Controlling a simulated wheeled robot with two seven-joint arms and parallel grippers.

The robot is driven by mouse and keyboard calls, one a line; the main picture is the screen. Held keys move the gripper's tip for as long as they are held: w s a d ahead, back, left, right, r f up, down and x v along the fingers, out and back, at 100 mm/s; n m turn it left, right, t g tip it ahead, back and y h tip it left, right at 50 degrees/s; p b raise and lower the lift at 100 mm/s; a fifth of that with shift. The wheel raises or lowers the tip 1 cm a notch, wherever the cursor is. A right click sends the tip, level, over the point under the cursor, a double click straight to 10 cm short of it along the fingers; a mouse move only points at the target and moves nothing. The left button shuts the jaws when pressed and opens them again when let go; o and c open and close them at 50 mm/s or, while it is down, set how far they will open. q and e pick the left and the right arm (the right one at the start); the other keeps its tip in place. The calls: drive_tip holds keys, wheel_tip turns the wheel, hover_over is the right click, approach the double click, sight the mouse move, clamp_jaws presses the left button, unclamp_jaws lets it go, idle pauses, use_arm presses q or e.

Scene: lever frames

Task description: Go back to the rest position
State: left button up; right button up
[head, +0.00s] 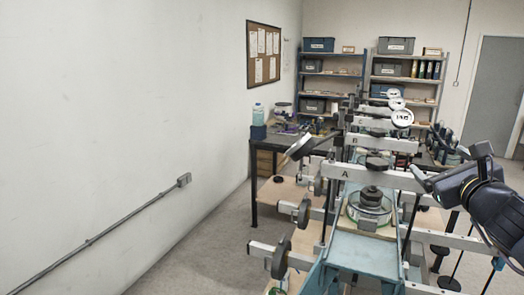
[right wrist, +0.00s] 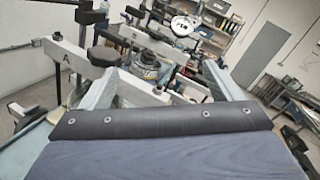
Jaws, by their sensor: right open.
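My right gripper (head: 430,180) comes in from the right in the head view, beside the front lever frame. In the right wrist view its two grey fingers (right wrist: 155,80) stand apart, with no object visible between them. The front lever bar marked A (head: 330,171) has a dark knob and spans above a round glass dish (head: 353,214) with dark weights (head: 370,198). Bar A also shows at the left of the right wrist view (right wrist: 68,64). Bars marked B (head: 390,143) and C stand behind it. My left gripper is out of view.
A dark workbench (head: 252,180) with a bottle (head: 258,112) stands behind the frames. Shelves with grey bins (head: 396,46) line the back wall. A grey door (head: 490,85) is at the right. The floor (head: 190,255) at the left is clear.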

drive_tip(key=s+a+f+n+g+y, duration=0.2)
drive_tip(key=s+a+f+n+y, duration=0.3)
drive_tip(key=a+n, duration=0.4)
drive_tip(key=s+a+f+n+g+y, duration=0.35)
drive_tip(key=s+a+f+n, duration=0.2)
drive_tip(key=a+n, duration=0.4)
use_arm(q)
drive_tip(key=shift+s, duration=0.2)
use_arm(e)
drive_tip(key=s+a+f+n+g+h, duration=0.1)
drive_tip(key=s+a+f+n+g, duration=0.1)
drive_tip(key=s+f+n+g, duration=0.5)
drive_tip(key=s+f+n, duration=0.5)
drive_tip(key=s+f, duration=0.3)
drive_tip(key=f, duration=0.3)
drive_tip(key=shift+a+f+n, duration=0.2)
drive_tip(key=shift+a+n, duration=0.15)
drive_tip(key=shift+h, duration=0.25)
